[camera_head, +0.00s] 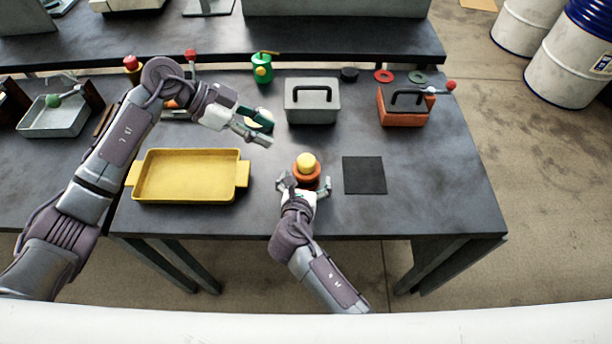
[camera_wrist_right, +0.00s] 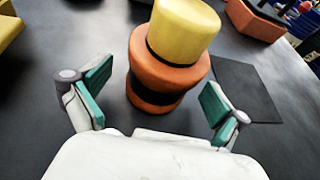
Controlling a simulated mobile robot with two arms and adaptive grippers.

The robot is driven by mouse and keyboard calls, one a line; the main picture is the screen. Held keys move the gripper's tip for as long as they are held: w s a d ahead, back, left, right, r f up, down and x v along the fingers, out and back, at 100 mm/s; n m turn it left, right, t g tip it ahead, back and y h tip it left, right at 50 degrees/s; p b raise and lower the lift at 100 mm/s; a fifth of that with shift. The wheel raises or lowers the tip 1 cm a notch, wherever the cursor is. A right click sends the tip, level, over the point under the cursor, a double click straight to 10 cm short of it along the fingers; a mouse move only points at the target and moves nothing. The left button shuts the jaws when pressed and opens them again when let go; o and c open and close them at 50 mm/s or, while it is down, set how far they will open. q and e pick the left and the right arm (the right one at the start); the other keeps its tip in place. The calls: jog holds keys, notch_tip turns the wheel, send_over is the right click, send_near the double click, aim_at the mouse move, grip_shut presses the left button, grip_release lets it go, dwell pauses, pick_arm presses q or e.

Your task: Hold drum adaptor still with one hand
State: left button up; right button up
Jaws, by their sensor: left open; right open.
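The drum adaptor, taken to be the orange piece with dark bands and a yellow top (camera_head: 306,172), stands upright on the dark table. It also shows large in the right wrist view (camera_wrist_right: 168,75). My right gripper (camera_head: 305,185) is open, with one finger on each side of the orange piece and visible gaps to it in the wrist view.
A yellow tray (camera_head: 143,177) lies left of the piece and a black square mat (camera_head: 364,175) lies right. Behind stand a grey box with a handle (camera_head: 312,103), an orange box (camera_head: 405,110) and a green can (camera_head: 262,70). Drums (camera_head: 565,80) stand on the floor at the right.

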jog(key=shift+w+f, duration=0.25)
jog(key=shift+w, duration=0.35)
jog(key=c, duration=1.6)
jog(key=shift+c, duration=0.2)
